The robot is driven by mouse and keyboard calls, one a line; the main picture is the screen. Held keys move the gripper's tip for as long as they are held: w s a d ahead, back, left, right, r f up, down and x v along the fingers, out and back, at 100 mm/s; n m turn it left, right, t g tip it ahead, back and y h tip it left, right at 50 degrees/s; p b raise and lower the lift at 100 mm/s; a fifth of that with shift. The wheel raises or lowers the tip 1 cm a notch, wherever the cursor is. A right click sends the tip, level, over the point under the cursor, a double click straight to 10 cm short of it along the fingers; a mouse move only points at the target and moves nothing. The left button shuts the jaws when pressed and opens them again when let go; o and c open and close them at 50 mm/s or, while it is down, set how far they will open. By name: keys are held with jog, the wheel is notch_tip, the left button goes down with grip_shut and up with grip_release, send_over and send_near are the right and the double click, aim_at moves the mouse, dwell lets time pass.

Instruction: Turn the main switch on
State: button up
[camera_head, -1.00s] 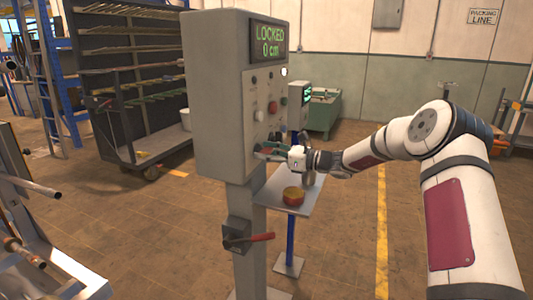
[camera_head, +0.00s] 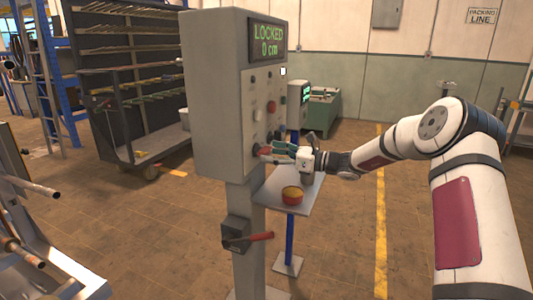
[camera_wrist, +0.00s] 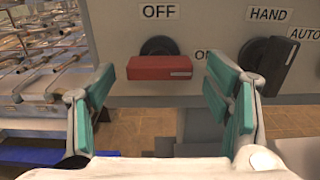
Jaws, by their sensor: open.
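The red switch handle (camera_wrist: 160,67) sits on a round black base on the grey control panel (camera_wrist: 205,25). It lies level, with a white mark at its right end. An OFF label is above it, and an ON label to its right is partly covered by my right finger. My gripper (camera_wrist: 160,88) is open, its green-padded fingers to the left and right of the handle with gaps on both sides. In the head view my gripper (camera_head: 277,149) is at the cabinet's lower front, just out from the red handle (camera_head: 264,150).
A black HAND/AUTO knob (camera_wrist: 270,62) is close to my right finger. The cabinet display (camera_head: 268,42) reads LOCKED 0 cm. Floor to the right is open.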

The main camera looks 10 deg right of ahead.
jog(key=v, duration=0.9)
jog(key=shift+d, duration=0.15)
jog(key=shift+s, duration=0.1)
jog(key=s+a+r+n+g+h, duration=0.2)
jog(key=s+a+n+g+h, duration=0.15)
jog(key=s+a+n, duration=0.45)
jog(key=s+a+r+n+g+h, duration=0.2)
jog(key=s+a+n+g, duration=0.25)
jog(key=s+a, duration=0.4)
jog(key=s+d+n+h, duration=0.2)
jog(key=s+n+h, duration=0.1)
jog(key=s, duration=0.7)
jog(key=s+d+r+n+t+h+p, duration=0.1)
jog(key=s+d+n+h, duration=0.2)
jog(key=s, duration=0.7)
jog(key=s+d+r+n+h, duration=0.1)
jog(key=s+d+n+h, duration=0.2)
jog(key=s+n, duration=0.4)
jog(key=s, duration=0.3)
jog(key=shift+t+p, duration=0.3)
jog(key=shift+r, duration=0.1)
